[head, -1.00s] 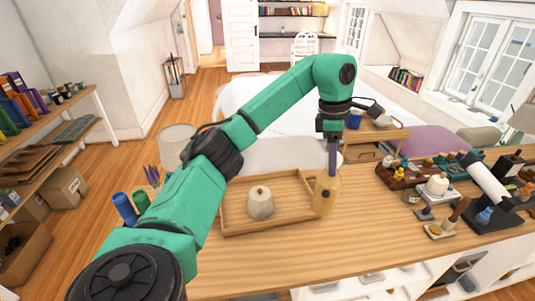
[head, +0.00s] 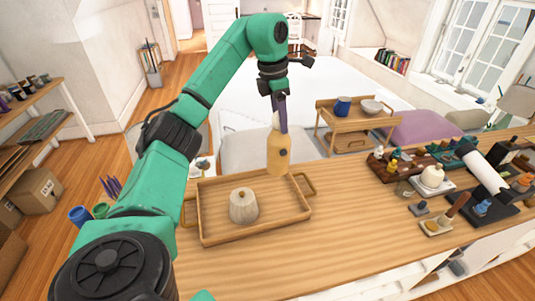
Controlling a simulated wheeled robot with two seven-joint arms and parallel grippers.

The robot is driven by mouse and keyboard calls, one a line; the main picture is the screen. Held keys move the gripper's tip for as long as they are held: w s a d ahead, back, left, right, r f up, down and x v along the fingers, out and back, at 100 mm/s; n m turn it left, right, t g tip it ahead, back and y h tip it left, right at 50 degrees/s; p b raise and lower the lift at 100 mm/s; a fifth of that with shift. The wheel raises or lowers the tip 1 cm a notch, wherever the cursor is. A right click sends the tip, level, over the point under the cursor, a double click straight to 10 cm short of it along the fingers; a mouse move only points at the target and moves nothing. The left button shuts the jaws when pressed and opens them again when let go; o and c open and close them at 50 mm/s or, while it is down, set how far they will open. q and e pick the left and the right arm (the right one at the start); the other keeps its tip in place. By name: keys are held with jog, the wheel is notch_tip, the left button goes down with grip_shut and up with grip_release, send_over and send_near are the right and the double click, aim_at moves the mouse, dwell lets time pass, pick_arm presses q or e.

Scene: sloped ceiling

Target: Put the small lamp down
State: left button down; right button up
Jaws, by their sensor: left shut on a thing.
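My left gripper (head: 280,110) is shut on the top of a yellow-orange bottle-shaped thing (head: 278,152) with a pale neck and a dark spot. It hangs upright by the far right corner of the wooden tray (head: 253,229). Its base looks raised, but I cannot tell the exact gap. I cannot make out a lamp shade on this held thing. A pale ribbed lidded pot (head: 243,206) stands in the tray.
The wooden counter (head: 345,225) is clear right of the tray. Farther right stand several bottles, a white roll (head: 482,173) and a stamp-like tool (head: 457,205). A blue cup (head: 80,215) stands left of the tray. A wooden side table (head: 355,122) stands behind.

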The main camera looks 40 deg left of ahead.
aim_at(273, 135)
pick_arm(q)
notch_tip(273, 135, down, 6)
jog(key=shift+f+b, duration=0.1)
jog(key=shift+b, duration=0.2)
notch_tip(273, 135, down, 10)
jog(key=shift+r+p, duration=0.15)
jog(key=shift+p, duration=0.9)
jog(key=shift+f, duration=0.3)
pick_arm(e)
jog(key=shift+r, duration=0.3)
pick_arm(q)
jog(key=shift+f, duration=0.15)
pick_arm(e)
jog(key=shift+s+f, duration=0.1)
pick_arm(q)
jog(key=shift+c, duration=1.6)
grip_release()
jog(key=r, duration=0.4)
jog(key=s+r+b, duration=0.1)
jog(key=r, duration=0.3)
jog(key=r+b, duration=0.1)
jog(key=r, duration=0.3)
jog(key=shift+s+a+r, duration=0.1)
jog(key=shift+s+a, duration=0.15)
jog(key=shift+a, duration=0.15)
pick_arm(e)
jog(key=shift+f, duration=0.95)
